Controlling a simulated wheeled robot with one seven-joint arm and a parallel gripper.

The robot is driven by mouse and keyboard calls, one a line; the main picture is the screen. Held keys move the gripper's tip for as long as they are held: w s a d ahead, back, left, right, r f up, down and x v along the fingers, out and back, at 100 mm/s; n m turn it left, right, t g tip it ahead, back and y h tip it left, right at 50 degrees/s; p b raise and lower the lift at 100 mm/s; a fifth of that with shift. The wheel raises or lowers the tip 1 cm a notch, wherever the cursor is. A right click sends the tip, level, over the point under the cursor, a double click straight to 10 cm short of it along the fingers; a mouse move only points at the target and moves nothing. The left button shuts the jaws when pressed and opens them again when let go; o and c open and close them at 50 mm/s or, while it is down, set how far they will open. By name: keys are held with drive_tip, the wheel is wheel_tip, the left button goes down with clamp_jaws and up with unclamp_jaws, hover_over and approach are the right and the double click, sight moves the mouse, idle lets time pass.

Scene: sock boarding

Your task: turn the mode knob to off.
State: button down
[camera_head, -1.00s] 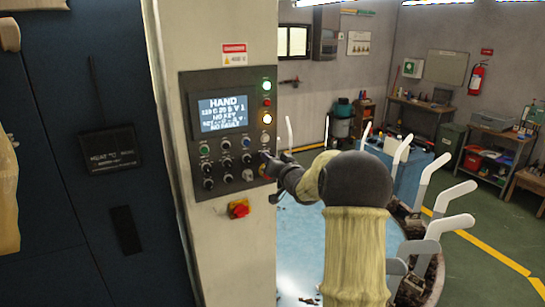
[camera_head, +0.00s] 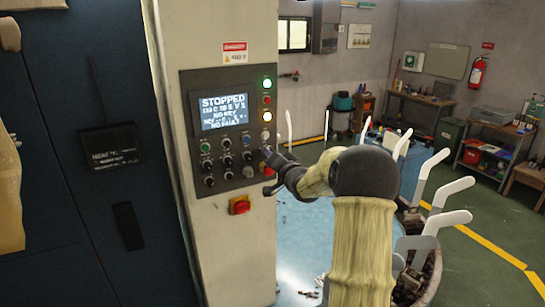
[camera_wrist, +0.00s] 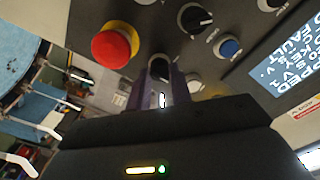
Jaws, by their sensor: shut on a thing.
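The control panel (camera_head: 188,110) stands on a pale column, with a lit display (camera_head: 224,112) that reads STOPPED on its top line. My gripper (camera_head: 270,160) is at the panel's lower right edge in the head view, where it hides the control it holds. In the wrist view my gripper (camera_wrist: 162,95) has its two purple-grey fingers closed around a small black knob (camera_wrist: 159,66). I take this for the mode knob; its label and pointer are hidden by the fingers.
A red push button (camera_wrist: 112,46) sits close beside the held knob. Another black knob (camera_wrist: 194,18) and a blue button (camera_wrist: 228,47) are nearby. White sock forms (camera_head: 455,190) stand to the right of my arm.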

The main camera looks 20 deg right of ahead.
drive_tip(key=c, duration=1.3)
unclamp_jaws()
drive_tip(key=shift+w, duration=0.1)
drive_tip(key=shift+o, duration=0.2)
drive_tip(key=s+b, duration=0.6)
drive_tip(key=s, duration=1.1)
drive_tip(key=shift+s+d, duration=0.25)
drive_tip(key=shift+d, duration=0.05)
drive_tip(key=shift+f, duration=0.1)
